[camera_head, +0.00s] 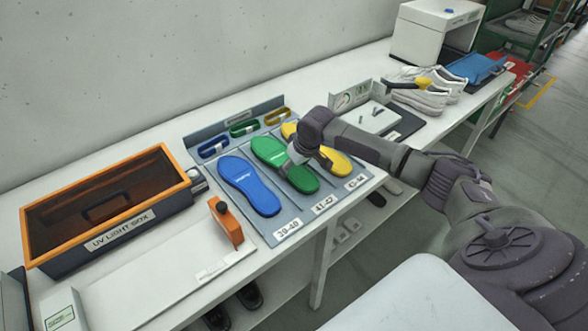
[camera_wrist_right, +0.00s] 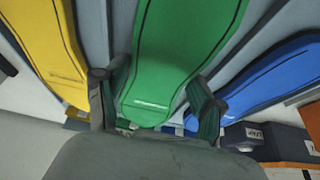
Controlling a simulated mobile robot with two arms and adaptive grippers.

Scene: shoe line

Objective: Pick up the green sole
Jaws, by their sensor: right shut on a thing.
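The green sole (camera_head: 267,150) lies in the middle slot of a grey sorting tray (camera_head: 268,234), between a blue sole (camera_head: 249,186) and a yellow sole (camera_head: 338,164). My right gripper (camera_head: 293,163) is over the middle of the green sole and hides part of it. In the right wrist view, the two fingers of the gripper (camera_wrist_right: 155,108) stand on either side of the green sole (camera_wrist_right: 185,45), shut on its edges. The sole still appears to lie in its slot; any gap beneath it cannot be told. My left gripper is not in view.
A UV light box (camera_head: 115,238) stands at the left, with an orange-and-black device (camera_head: 228,224) beside the tray. Blue, green and yellow straps sit in the tray's back row. White shoes (camera_head: 425,95) and a small press-like device (camera_head: 372,117) are to the right.

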